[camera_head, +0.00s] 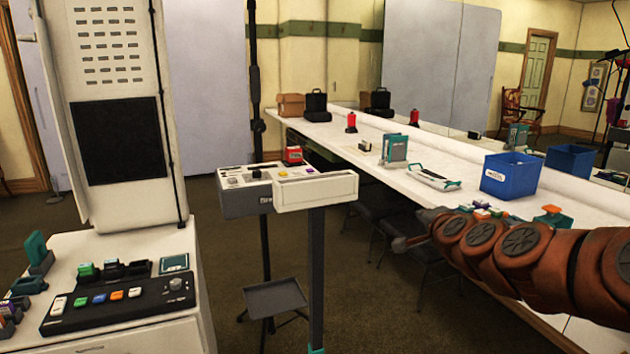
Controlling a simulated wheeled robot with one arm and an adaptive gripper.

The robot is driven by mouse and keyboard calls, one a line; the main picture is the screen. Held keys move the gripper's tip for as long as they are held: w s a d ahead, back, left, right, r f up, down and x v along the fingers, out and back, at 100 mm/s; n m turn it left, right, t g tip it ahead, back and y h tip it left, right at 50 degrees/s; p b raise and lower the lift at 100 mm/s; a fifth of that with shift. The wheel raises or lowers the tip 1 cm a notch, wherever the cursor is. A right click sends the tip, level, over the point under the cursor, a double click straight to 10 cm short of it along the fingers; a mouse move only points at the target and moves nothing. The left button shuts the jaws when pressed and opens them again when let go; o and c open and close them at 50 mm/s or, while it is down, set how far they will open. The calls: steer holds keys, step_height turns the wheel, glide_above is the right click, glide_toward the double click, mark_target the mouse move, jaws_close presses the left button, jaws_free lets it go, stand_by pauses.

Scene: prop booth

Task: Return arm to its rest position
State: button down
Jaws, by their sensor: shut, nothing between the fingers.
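My arm comes in from the right edge as a row of brown-orange rounded segments and points left across the front of the long white table (345,150).
A blue bin (510,176), a teal-and-white device (393,150) and a red bottle (351,123) stand on the table. A pale control box (315,190) on a stand is left of my gripper. A white cabinet (150,250) with a button panel (118,301) is far left. Dark chairs sit under the table.

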steer(key=s+a+n+g+y+p, duration=0.4)
steer(key=s+a+n, duration=0.3)
steer(key=a, duration=0.4)
steer(key=s+a+f+n+g+p, duration=0.2)
steer(key=s+a+n+g+p, duration=0.15)
steer(key=s, duration=0.95)
steer(key=s+d+n+g+h+p, duration=0.1)
steer(key=s+d+g+h+p, duration=0.1)
steer(key=s, duration=1.1)
steer(key=s+d+n+g+h+p, duration=0.1)
steer(key=s+d+g+p, duration=0.4)
steer(key=s, duration=0.8)
steer(key=shift+s+r+n+g+h+p, duration=0.15)
steer(key=shift+r+n+g+h+p, duration=0.2)
steer(key=shift+n+g, duration=0.55)
steer(key=shift+f+m+g, duration=0.1)
steer(key=shift+m+g, duration=0.15)
